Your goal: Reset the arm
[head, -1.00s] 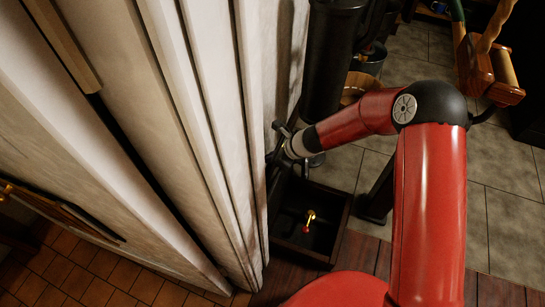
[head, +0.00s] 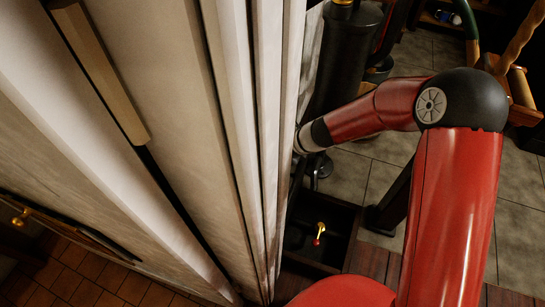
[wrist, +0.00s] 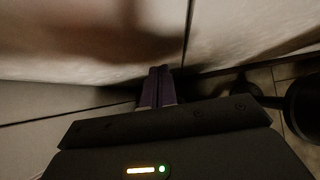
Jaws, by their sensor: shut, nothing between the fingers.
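My red arm reaches from the lower right of the head view toward the pale upright panels (head: 235,130). Its wrist end meets the panels' right edge, and my gripper is hidden behind that edge there. In the wrist view my gripper (wrist: 160,72) shows two dark purplish fingers side by side, shut with nothing between them. The fingertips are close to a pale wall surface (wrist: 90,40); I cannot tell whether they touch it.
An open dark box (head: 340,262) with a small red-and-gold thing (head: 319,233) inside lies below the arm. A black cylinder (head: 343,60) stands behind the wrist. A wooden-framed object (head: 524,90) is at the upper right. Grey tiled floor (head: 400,165) lies between.

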